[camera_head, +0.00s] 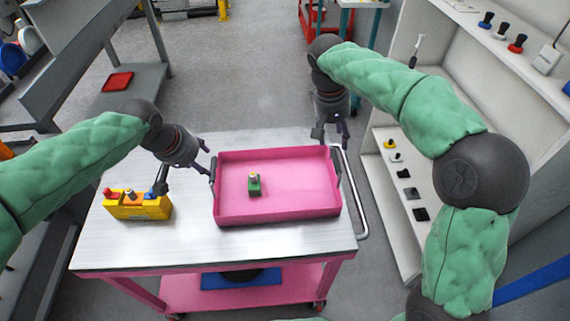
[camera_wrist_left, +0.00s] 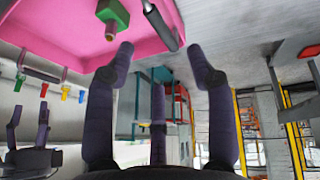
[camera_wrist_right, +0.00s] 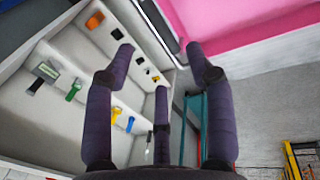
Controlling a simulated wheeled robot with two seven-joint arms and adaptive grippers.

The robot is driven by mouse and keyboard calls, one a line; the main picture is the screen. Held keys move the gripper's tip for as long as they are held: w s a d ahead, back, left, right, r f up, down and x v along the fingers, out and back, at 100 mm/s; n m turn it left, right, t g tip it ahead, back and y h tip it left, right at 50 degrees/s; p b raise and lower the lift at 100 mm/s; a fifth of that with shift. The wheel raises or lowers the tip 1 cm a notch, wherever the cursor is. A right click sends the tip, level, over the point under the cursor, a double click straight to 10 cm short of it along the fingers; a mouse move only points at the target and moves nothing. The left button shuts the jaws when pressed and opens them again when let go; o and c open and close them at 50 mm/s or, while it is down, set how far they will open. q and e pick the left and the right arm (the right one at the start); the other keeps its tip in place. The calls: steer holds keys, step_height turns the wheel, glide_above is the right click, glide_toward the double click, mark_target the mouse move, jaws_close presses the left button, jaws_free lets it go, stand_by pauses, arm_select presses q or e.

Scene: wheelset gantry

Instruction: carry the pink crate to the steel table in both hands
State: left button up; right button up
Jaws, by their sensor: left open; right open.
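The pink crate (camera_head: 285,207) sits on the pink cart's metal top (camera_head: 110,240), with a small green item (camera_head: 254,186) inside and dark handles at its left and right ends. My left gripper (camera_head: 202,160) is open just beyond the crate's left handle (camera_head: 212,170). In the left wrist view the crate (camera_wrist_left: 60,25) and its handle (camera_wrist_left: 160,25) lie just beyond my spread fingers (camera_wrist_left: 165,60). My right gripper (camera_head: 331,138) is open near the far right corner. In the right wrist view the crate (camera_wrist_right: 230,25) shows past the fingers (camera_wrist_right: 160,60). Neither gripper visibly touches it.
A yellow box with knobs (camera_head: 140,208) stands on the cart, left of the crate. A push rail (camera_head: 357,195) runs along the cart's right side. White shelves (camera_head: 400,200) stand close on the right, a grey rack (camera_head: 95,50) on the left. Open floor (camera_head: 235,75) lies behind.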

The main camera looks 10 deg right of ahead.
mark_target(213, 169)
arm_select(q)
steer(key=shift+w+r, duration=0.1)
arm_select(e)
steer(key=shift+w+r, duration=0.1)
steer(key=shift+r, duration=0.1)
arm_select(q)
steer(key=x, duration=1)
steer(key=shift+w+d+f, duration=0.1)
steer(key=shift+w+f, duration=0.1)
steer(key=shift+f, duration=0.15)
arm_select(e)
steer(key=f, duration=0.3)
steer(key=d+f, duration=0.1)
steer(key=f, duration=0.3)
steer(key=d+f, duration=0.1)
steer(key=f, duration=0.2)
steer(key=shift+d+f, duration=0.1)
steer(key=shift+f, duration=0.25)
arm_select(q)
jaws_close()
arm_select(e)
jaws_close()
arm_select(q)
steer(key=shift+r, duration=0.1)
